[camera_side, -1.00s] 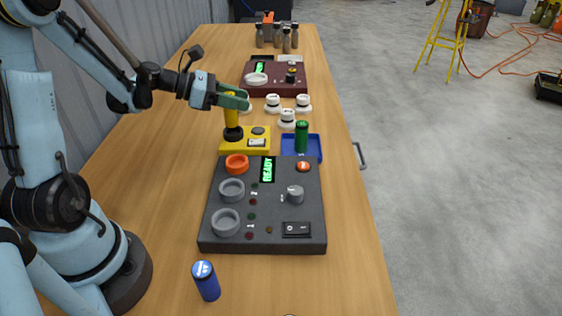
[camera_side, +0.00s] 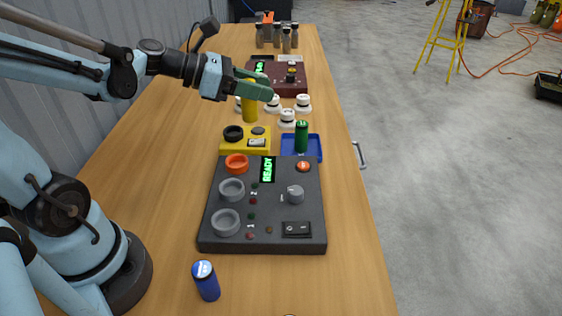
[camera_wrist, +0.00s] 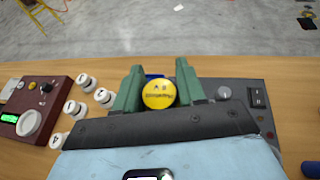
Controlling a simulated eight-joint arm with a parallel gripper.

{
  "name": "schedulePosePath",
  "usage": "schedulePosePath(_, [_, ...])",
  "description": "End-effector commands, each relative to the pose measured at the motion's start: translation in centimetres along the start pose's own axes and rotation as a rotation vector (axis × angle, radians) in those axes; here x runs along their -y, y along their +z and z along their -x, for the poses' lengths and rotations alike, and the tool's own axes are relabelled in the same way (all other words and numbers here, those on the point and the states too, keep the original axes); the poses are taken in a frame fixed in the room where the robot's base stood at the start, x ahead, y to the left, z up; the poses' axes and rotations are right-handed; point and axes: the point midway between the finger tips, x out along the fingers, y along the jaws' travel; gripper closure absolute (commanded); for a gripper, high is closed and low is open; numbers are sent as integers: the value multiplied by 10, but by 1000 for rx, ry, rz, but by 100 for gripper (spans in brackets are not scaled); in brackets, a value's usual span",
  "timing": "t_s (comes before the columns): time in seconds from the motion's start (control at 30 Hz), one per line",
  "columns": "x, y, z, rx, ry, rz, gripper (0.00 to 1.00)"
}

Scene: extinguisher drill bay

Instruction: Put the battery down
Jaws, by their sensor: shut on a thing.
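A yellow battery (camera_side: 250,103) hangs upright from my gripper (camera_side: 262,88) in the side view, just above the back of the yellow box (camera_side: 231,146); the exact gap is hard to judge. The box has a black ring socket (camera_side: 233,132) that looks empty. In the wrist view my gripper (camera_wrist: 159,82) is shut with its green fingers on both sides of the yellow battery (camera_wrist: 159,94), whose round top faces the camera. A green battery (camera_side: 302,137) stands in the blue tray (camera_side: 316,155). A blue battery (camera_side: 206,281) stands on the wooden table (camera_side: 345,280) at the front.
A dark grey panel (camera_side: 270,215) with ring sockets, a knob and a READY display lies in front of the yellow box. Several white knobs (camera_side: 288,118) stand behind the tray. A maroon device (camera_side: 290,80) sits farther back. Bare table lies left of the boxes.

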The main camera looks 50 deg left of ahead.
Motion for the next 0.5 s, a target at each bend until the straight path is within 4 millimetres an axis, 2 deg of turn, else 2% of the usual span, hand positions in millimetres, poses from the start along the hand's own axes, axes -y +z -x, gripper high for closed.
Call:
schedulePosePath(0.17, [1, 18, 0, -14, 44, 24, 95])
schedulePosePath(0.5, [4, 73, 14, -17, 201, 89, 95])
